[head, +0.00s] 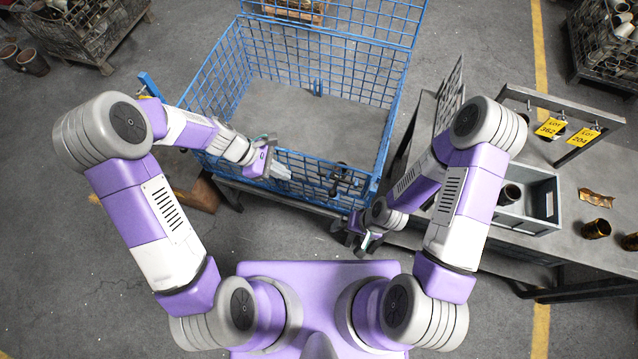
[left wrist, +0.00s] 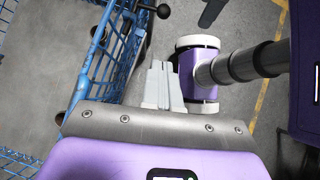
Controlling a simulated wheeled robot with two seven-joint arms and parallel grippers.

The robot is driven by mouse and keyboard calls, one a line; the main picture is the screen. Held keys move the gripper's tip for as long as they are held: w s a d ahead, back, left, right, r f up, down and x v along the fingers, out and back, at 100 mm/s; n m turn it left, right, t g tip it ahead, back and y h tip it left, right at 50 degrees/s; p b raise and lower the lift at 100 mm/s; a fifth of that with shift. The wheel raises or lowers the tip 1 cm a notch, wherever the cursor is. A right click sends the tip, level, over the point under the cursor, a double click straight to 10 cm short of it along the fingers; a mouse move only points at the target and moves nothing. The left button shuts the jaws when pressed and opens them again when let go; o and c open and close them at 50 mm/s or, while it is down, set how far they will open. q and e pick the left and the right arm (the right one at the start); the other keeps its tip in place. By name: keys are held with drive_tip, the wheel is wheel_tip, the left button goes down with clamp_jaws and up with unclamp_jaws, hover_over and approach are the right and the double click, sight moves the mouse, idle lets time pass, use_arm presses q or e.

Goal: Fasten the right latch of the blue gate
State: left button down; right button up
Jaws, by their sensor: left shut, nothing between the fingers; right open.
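The blue gate (head: 302,172) is the front wire panel of a blue mesh cage; it also shows in the left wrist view (left wrist: 92,72). Dark latch parts (head: 341,171) sit at its right half, and a black knob (left wrist: 163,11) shows at the top of the left wrist view. I cannot tell how the latch is set. My left gripper (head: 283,173) is shut and empty at the gate's top edge, left of the latch parts; its fingers (left wrist: 162,88) point along the gate. My right gripper (head: 369,243) is open, in front of the cage's right corner and partly hidden by its wrist.
A workbench (head: 560,233) stands on the right with a grey bin (head: 545,205), loose metal parts and a rack with yellow lot tags (head: 549,128). Crates of parts stand at the back left and right.

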use_arm(q)
drive_tip(key=shift+f, duration=0.15)
approach(334, 196)
wheel_tip(334, 196, down, 6)
drive_tip(key=d, duration=0.2)
drive_tip(key=shift+w, duration=0.35)
drive_tip(key=shift+d, duration=0.1)
drive_tip(key=d, duration=0.1)
drive_tip(key=s+d, duration=0.1)
drive_tip(key=d+b, duration=0.1)
drive_tip(key=d, duration=0.1)
drive_tip(key=shift+s, duration=0.25)
drive_tip(key=shift+d, duration=0.1)
drive_tip(key=shift+s, duration=0.1)
